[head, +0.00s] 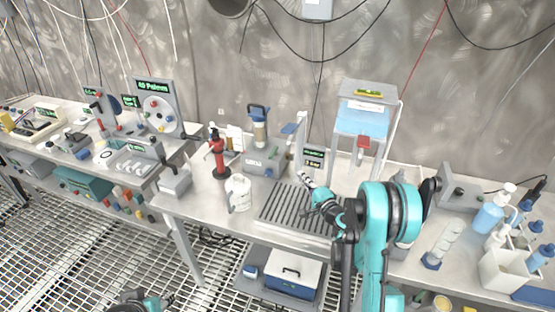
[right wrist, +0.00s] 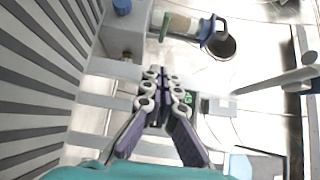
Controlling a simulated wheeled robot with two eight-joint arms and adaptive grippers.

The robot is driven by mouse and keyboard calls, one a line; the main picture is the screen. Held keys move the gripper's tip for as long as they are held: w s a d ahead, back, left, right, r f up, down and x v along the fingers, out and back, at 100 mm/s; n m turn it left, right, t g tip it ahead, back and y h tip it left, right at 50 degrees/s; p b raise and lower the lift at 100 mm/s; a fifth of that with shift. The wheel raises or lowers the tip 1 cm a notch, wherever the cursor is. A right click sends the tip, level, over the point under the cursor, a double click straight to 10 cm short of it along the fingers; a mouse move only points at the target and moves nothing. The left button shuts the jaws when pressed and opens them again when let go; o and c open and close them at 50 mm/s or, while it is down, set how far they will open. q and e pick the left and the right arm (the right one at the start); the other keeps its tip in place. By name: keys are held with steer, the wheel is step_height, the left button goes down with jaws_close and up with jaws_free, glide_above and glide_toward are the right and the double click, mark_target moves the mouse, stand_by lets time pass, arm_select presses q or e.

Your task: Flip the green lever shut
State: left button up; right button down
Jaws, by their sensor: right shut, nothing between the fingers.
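My right gripper (head: 304,178) is shut and empty above the back of the slatted tray (head: 275,215). Its closed fingers fill the middle of the right wrist view (right wrist: 162,74). No green lever shows clearly in either view. A green piece (right wrist: 165,26) sits at one end of a beige cylinder in the right wrist view, apart from my fingertips; I cannot tell if it is the lever. That cylinder (head: 259,134) stands upright with a blue handle in the head view, left of my gripper. Part of my left arm (head: 140,301) shows at the bottom edge; its fingers are unclear.
A small display (head: 314,158) stands just behind my right gripper. A tank stand with a red part (head: 363,142) is to the right. A white mug (head: 238,193) and a red pump-like device (head: 217,153) stand left of the tray. Bottles (head: 490,213) crowd the right end.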

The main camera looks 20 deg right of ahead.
steer(key=shift+w, duration=0.15)
steer(key=b, duration=0.3)
glide_toward(273, 155)
steer(key=w+d+f, duration=0.1)
steer(key=w+d, duration=0.2)
steer(key=w, duration=0.3)
steer(key=shift+w+a+r+b, duration=0.1)
steer(key=shift+w+a+b, duration=0.2)
steer(key=shift+a, duration=0.4)
steer(key=shift+w+a+b, duration=0.15)
steer(key=shift+w+a, duration=0.2)
steer(key=shift+a, duration=0.4)
steer(key=shift+w+a, duration=0.1)
